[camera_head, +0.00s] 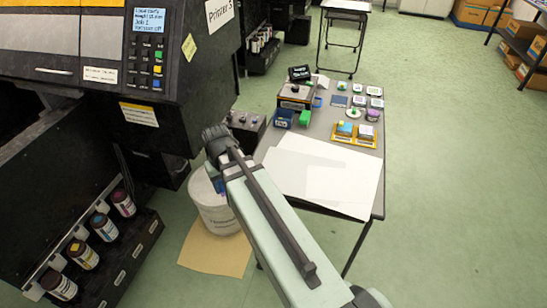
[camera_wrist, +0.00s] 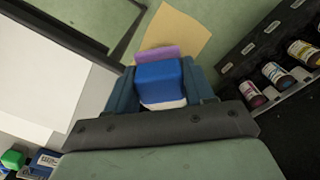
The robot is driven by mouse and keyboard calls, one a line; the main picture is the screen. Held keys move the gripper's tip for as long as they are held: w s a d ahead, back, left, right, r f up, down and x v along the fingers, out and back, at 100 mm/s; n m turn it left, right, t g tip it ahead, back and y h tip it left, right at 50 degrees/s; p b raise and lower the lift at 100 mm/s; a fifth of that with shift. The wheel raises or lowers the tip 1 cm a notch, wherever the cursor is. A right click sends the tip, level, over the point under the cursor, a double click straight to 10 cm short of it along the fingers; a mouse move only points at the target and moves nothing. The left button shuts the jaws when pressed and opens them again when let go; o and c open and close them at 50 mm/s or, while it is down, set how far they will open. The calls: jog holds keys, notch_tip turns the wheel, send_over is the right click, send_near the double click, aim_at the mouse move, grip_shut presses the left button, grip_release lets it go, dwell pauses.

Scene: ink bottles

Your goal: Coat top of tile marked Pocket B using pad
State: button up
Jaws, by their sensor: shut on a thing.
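My gripper (camera_wrist: 160,78) is shut on a blue block (camera_wrist: 160,84) with a white lower part, seen in the wrist view. A purple layer (camera_wrist: 155,53) shows just beyond the block; I take the whole to be the pad. In the head view my arm hides most of the gripper, which is beside the table's left edge near a white bucket. Small tiles (camera_head: 358,100) stand in rows at the far end of the table (camera_head: 324,128). Their markings are too small to read, so I cannot tell which is Pocket B.
White sheets (camera_head: 322,176) cover the table's near part. A yellow tray (camera_head: 367,143) with coloured blocks, a blue box (camera_head: 283,119) and a green block (camera_head: 305,118) stand beyond them. The white bucket (camera_head: 215,212) and a dark printer (camera_head: 150,80) are on the left.

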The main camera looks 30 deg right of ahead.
dwell(0.5)
jog(key=w+d, duration=0.2)
jog(key=d, duration=0.2)
jog(key=w+d+r+m, duration=0.1)
jog(key=w+d, duration=0.1)
jog(key=d, duration=0.2)
jog(key=w+d+r+m, duration=0.1)
jog(key=w+d, duration=0.1)
jog(key=d, duration=0.2)
jog(key=shift+d, duration=0.2)
jog(key=w+d+m, duration=0.1)
jog(key=d, duration=0.4)
jog(key=d+r, duration=0.1)
jog(key=d, duration=0.3)
jog(key=w+d+r+m, duration=0.1)
jog(key=d, duration=0.4)
jog(key=shift+w+d+r+m, duration=0.2)
jog(key=shift+w+d+m, duration=0.1)
jog(key=s+d+r+m, duration=0.1)
jog(key=s+d+r, duration=0.1)
jog(key=d, duration=0.8)
jog(key=s+d+r+m, duration=0.1)
jog(key=s+d+m, duration=0.1)
jog(key=d, duration=0.9)
jog(key=s+d+r+m, duration=0.1)
jog(key=s+d+r, duration=0.1)
jog(key=d, duration=0.9)
jog(key=shift+s+r, duration=0.3)
jog(key=shift+r, duration=0.05)
jog(key=shift+f, duration=2.85)
